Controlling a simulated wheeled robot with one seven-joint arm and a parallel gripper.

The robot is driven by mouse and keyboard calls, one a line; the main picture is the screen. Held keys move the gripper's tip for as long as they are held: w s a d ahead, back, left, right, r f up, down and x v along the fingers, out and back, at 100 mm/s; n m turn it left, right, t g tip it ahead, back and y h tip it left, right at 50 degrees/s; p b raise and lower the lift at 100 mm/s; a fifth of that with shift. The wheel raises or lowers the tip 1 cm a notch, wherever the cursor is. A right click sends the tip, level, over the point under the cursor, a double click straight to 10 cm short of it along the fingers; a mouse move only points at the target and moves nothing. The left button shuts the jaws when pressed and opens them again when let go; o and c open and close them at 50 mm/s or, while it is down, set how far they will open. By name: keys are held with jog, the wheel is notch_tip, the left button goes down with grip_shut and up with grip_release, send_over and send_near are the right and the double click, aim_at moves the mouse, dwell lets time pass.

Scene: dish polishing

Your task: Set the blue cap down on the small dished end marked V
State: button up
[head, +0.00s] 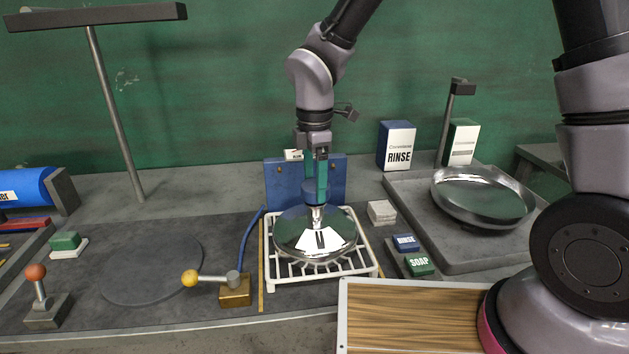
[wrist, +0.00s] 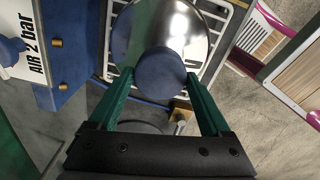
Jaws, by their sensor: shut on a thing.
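My gripper (head: 316,181) points down over the white rack, its green fingers shut on the blue cap (head: 314,190). In the wrist view the round blue cap (wrist: 162,75) sits between the fingertips. Below it the shiny small dished end (head: 292,234) lies dome up on the rack, with a dark letter mark on its near side. It also shows in the wrist view (wrist: 180,35), partly covered by the cap. A bright metal shape shows just under the cap; I cannot tell whether it is a fitting or a reflection, or whether the cap touches anything.
The white wire rack (head: 366,262) stands in front of a blue box. A brass block with a yellow-knobbed lever (head: 235,292) is left of it. RINSE and SOAP blocks (head: 419,264) are right. A larger metal dish (head: 482,196) sits on the grey tray. Dark round plate (head: 150,268) is clear.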

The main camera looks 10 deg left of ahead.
aim_at(314, 184)
jog(key=shift+f, duration=1.6)
jog(key=o, duration=1.1)
notch_tip(314, 184, up, 11)
jog(key=shift+f, duration=0.15)
jog(key=w+d+r+m+t, duration=0.1)
jog(key=w+d+r+m, duration=0.2)
jog(key=d+r+m, duration=0.5)
jog(key=s+d+r+m+t, duration=0.2)
jog(key=d+r+m, duration=0.1)
jog(key=d+m, duration=0.3)
jog(key=s+d+r+m+t+y, duration=0.1)
jog(key=s+d+r+m+t, duration=0.1)
jog(key=d+m, duration=0.4)
jog(key=s+d+r+m+t+y, duration=0.1)
jog(key=s+d+r+m+t, duration=0.1)
jog(key=d+m, duration=0.5)
jog(key=shift+s+d+r, duration=0.25)
jog(key=shift+d+r, duration=0.2)
jog(key=shift+d, duration=0.15)
jog(key=shift+s+d+r, duration=0.2)
jog(key=shift+d+r, duration=0.25)
jog(key=shift+d, duration=0.2)
jog(key=shift+s+d+r, duration=0.25)
jog(key=shift+d+r, duration=0.2)
jog(key=shift+d, duration=0.15)
